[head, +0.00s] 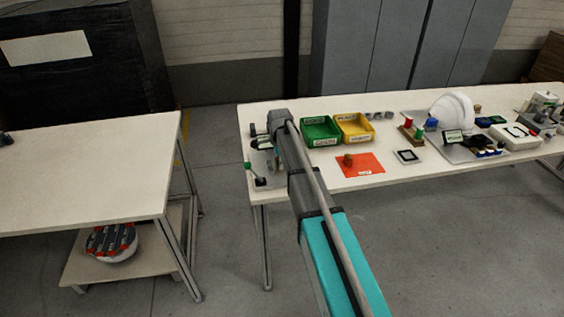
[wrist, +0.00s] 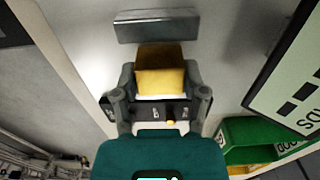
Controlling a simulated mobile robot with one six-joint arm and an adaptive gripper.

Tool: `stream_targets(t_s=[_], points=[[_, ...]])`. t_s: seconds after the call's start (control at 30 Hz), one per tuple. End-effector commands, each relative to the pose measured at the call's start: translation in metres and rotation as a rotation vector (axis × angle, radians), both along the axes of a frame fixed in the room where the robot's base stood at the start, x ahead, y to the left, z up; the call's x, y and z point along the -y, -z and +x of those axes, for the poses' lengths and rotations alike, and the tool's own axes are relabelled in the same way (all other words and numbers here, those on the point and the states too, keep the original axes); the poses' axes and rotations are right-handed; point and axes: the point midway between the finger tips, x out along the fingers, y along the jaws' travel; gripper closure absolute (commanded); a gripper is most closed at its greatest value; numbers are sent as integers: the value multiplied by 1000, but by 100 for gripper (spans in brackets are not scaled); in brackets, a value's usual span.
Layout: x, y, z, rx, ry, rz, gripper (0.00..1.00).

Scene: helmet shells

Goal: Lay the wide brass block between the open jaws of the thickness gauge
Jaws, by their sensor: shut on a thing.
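In the wrist view my gripper (wrist: 160,76) is shut on the brass block (wrist: 160,62), with one finger on each side of it. A grey metal bar (wrist: 156,27) lies just beyond the block, and a dark bar with a small yellow pin (wrist: 170,113) shows on the near side. These look like parts of the thickness gauge, but I cannot tell for sure. Whether the block touches them or the surface below is unclear. In the head view my arm hides the block and most of the fixture at the table's left end, where a green knob (head: 247,165) shows.
A green bin (head: 321,130) and a yellow bin (head: 355,127) stand right of my arm. An orange sheet (head: 361,168) bears a small brownish piece (head: 347,160). A white helmet shell (head: 452,112) is farther right. The left table (head: 90,180) is mostly clear.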

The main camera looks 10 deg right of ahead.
Motion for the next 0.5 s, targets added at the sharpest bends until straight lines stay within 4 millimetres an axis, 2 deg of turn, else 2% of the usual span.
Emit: stream_targets(t_s=[0.1,0.13,0.2,0.33,0.5], points=[[0,2,0,0,0,0,100],[0,2,0,0,0,0,40],[0,2,0,0,0,0,27],[0,2,0,0,0,0,3],[0,2,0,0,0,0,3]])
